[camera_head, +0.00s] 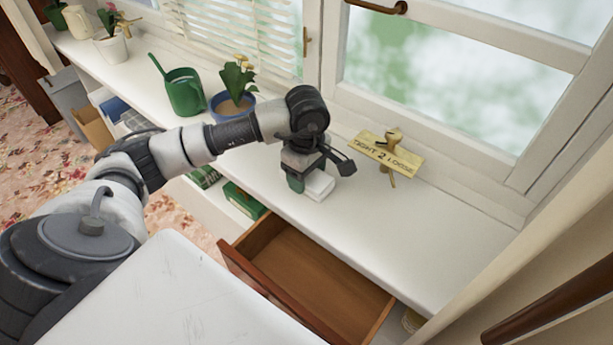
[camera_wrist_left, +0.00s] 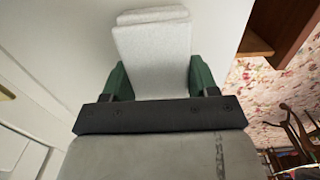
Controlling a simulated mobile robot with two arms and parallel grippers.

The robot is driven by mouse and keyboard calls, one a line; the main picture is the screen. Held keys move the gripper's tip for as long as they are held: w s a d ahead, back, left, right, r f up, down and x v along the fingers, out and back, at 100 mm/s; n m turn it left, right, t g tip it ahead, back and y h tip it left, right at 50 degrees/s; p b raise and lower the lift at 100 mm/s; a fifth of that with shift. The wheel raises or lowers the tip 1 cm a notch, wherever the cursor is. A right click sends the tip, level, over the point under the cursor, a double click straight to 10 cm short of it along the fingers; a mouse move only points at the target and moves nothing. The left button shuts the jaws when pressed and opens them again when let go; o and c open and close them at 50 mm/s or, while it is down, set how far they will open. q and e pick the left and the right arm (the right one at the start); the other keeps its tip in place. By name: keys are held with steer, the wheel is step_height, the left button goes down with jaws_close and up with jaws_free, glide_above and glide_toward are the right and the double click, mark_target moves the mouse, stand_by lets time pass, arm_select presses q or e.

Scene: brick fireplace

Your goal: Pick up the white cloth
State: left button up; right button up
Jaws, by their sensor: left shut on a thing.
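The white cloth (camera_head: 319,186) is a small folded block at the fingers of my left gripper (camera_head: 306,184), over the white counter under the window. In the left wrist view the cloth (camera_wrist_left: 153,58) lies between the two green fingertips of the gripper (camera_wrist_left: 156,80), which are shut on its sides. I cannot tell whether the cloth still touches the counter. My right gripper is not in view.
An open, empty wooden drawer (camera_head: 315,283) juts out below the counter (camera_head: 420,232). A wooden sign (camera_head: 386,154) stands right of the gripper. A blue plant pot (camera_head: 232,106) and a green watering can (camera_head: 184,92) stand to the left. The counter's right part is clear.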

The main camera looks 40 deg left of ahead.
arm_select(q)
steer(key=shift+r, duration=0.1)
steer(key=shift+r, duration=0.3)
steer(key=r, duration=0.3)
steer(key=shift+d+r, duration=0.3)
steer(key=shift+r, duration=0.05)
steer(key=s+d+r, duration=0.5)
steer(key=d+r, duration=0.1)
steer(key=d, duration=0.4)
steer(key=shift+r, duration=0.25)
